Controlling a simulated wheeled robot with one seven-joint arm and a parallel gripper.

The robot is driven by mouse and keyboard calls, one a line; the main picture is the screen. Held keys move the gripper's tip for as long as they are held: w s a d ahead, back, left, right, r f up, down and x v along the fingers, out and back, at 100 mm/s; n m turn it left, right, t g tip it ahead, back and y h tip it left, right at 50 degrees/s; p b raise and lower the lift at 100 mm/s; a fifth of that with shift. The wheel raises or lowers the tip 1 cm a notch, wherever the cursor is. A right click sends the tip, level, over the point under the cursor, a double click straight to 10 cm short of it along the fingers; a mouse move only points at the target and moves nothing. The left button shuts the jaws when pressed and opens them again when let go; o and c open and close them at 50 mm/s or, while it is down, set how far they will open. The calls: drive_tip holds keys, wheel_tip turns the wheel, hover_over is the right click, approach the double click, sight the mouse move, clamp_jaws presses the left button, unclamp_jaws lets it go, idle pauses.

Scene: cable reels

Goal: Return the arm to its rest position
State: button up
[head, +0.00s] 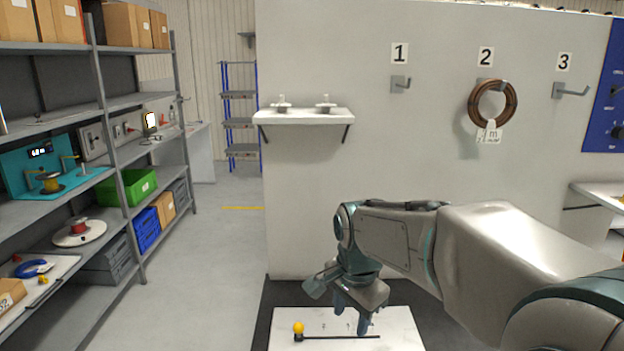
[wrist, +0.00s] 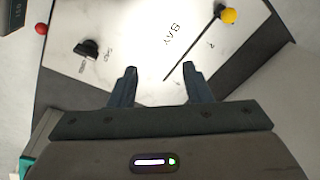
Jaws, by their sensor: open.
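My gripper (head: 352,318) hangs at the end of my bent arm, pointing down over a white board (head: 400,335) at the bottom of the head view. In the wrist view my gripper (wrist: 160,85) has its two fingers apart with nothing between them. The white board (wrist: 140,30) with printed marks lies beneath. A dark rod with a yellow ball (wrist: 229,16) lies on it at the right, and the yellow ball (head: 298,327) also shows in the head view. A black knob (wrist: 88,48) is on the board at the left.
A coil of brown cable (head: 492,104) with a tag hangs on hook 2. Hook 1 (head: 400,84) and hook 3 (head: 571,90) are bare. A small wall shelf (head: 304,117) holds two fittings. A grey rack (head: 118,155) stands at the left; the floor beside it is clear.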

drive_tip(key=s+d+f+n+t, duration=0.1)
drive_tip(key=s+d+n, duration=0.2)
drive_tip(key=s+n, duration=0.2)
drive_tip(key=s+d+n+t, duration=0.1)
drive_tip(key=s+d+n, duration=0.3)
drive_tip(key=s, duration=0.6)
drive_tip(key=shift+s+d+f+n, duration=0.2)
drive_tip(key=shift+d+f+n, duration=0.15)
drive_tip(key=shift+n, duration=0.35)
